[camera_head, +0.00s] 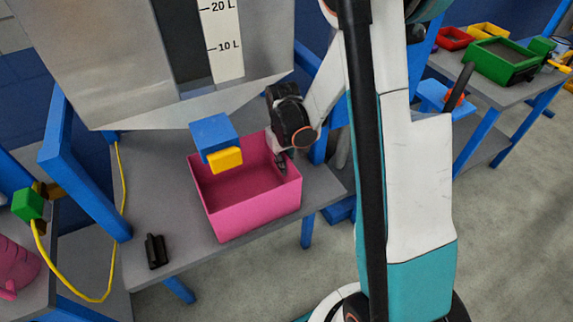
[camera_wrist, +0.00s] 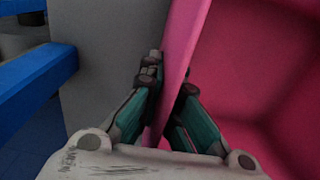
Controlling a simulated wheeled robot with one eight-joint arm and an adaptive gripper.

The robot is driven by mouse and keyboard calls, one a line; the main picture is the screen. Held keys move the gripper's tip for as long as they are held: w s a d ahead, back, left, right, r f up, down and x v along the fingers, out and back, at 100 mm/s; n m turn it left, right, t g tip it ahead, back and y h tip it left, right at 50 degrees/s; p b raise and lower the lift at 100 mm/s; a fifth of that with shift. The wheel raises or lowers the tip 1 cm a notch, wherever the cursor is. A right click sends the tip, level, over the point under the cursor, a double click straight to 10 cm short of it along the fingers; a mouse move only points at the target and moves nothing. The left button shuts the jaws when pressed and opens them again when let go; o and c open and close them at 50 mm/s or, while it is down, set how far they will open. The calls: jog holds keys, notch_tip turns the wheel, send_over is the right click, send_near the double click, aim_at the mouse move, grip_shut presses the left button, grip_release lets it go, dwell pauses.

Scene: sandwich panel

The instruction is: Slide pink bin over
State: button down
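The pink bin (camera_head: 252,209) is an open, empty-looking box standing on a grey bench, below a blue block with a yellow front (camera_head: 225,160). My gripper (camera_head: 281,164) reaches down at the bin's right wall, toward its back corner. In the wrist view, the two fingers of my gripper (camera_wrist: 168,82) straddle the bin's thin wall (camera_wrist: 180,50), one outside and one inside. Both fingertips lie close against the wall, so the gripper appears shut on it. The fingertip contact on the inner side is partly shadowed.
A grey hopper (camera_head: 110,60) with a litre scale hangs above the bench. A small black object (camera_head: 156,251) lies on the bench (camera_head: 150,205) left of the bin. Blue posts (camera_head: 80,175) stand at the left. Bare bench shows left and right of the bin.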

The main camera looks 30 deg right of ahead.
jog(key=shift+a, duration=0.1)
jog(key=c, duration=1.7)
grip_release()
jog(key=shift+r, duration=0.15)
notch_tip(320, 180, up, 12)
jog(key=shift+f, duration=0.15)
